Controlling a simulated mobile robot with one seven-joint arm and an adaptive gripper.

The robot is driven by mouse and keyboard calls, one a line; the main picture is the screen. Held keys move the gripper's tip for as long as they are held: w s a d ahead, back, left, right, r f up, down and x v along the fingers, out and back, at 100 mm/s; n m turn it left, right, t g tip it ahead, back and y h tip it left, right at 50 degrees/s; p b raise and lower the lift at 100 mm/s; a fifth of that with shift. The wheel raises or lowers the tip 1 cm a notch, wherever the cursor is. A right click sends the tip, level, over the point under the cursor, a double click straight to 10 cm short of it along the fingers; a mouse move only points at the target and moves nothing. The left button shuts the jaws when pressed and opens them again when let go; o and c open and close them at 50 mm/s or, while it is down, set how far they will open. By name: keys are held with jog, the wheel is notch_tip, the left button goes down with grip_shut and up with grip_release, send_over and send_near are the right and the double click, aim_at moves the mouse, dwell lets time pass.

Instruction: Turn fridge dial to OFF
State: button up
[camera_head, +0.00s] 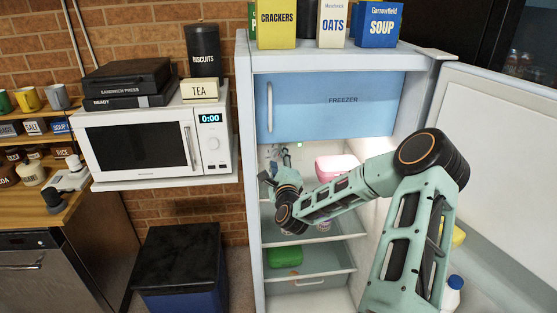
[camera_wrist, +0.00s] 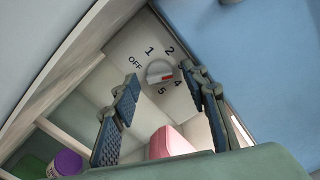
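The fridge dial (camera_wrist: 158,72) is a round grey knob with a red mark on a pale plate, with OFF, 1, 2, 4 and 5 printed around it. The red mark lies on its right-hand side, roughly toward the gap between 2 and 4. OFF is at the dial's upper left. My gripper (camera_wrist: 160,76) is open, one finger to each side of the dial in the wrist view; I cannot tell how far it is from the knob. In the head view my gripper (camera_head: 272,180) is inside the open fridge (camera_head: 246,120), below the freezer door.
The blue freezer door (camera_head: 340,107) is shut above my gripper. The fridge door (camera_head: 500,150) stands open at right. A pink container (camera_head: 334,166) and a green one (camera_head: 284,257) sit inside. A purple-lidded jar (camera_wrist: 68,162) is low in the wrist view. A microwave (camera_head: 140,143) stands left.

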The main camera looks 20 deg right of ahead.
grip_shut()
jog(key=shift+f+b, duration=0.1)
jog(key=shift+b, duration=0.2)
